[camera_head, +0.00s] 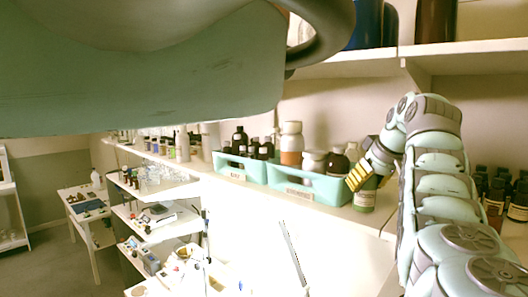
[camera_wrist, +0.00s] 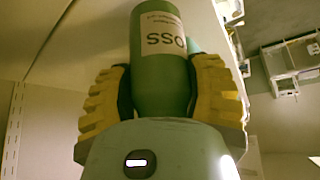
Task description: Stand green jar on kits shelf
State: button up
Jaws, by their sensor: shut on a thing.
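The green jar (camera_head: 365,199) has a pale label. It is in my gripper (camera_head: 362,180), whose yellow-padded fingers are shut around it. In the wrist view the jar (camera_wrist: 160,60) sits between the two finger pads (camera_wrist: 168,92), its label upside down. In the head view the jar looks about upright at the front of the long white shelf (camera_head: 330,222), just right of the right teal bin. I cannot tell whether its base touches the shelf. I cannot read which shelf is the kits shelf.
Two teal bins, the left (camera_head: 240,168) and the right (camera_head: 310,188), hold several bottles and have small front labels. Dark bottles (camera_head: 495,200) stand at the right behind my arm. An upper shelf (camera_head: 350,66) overhangs. Lower shelves (camera_head: 160,222) hold lab items at the left.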

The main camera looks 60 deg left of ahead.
jog(key=shift+s+a+f, duration=0.1)
jog(key=shift+s+f, duration=0.05)
jog(key=shift+f, duration=0.35)
jog(key=shift+f, duration=0.15)
jog(key=o, duration=1.3)
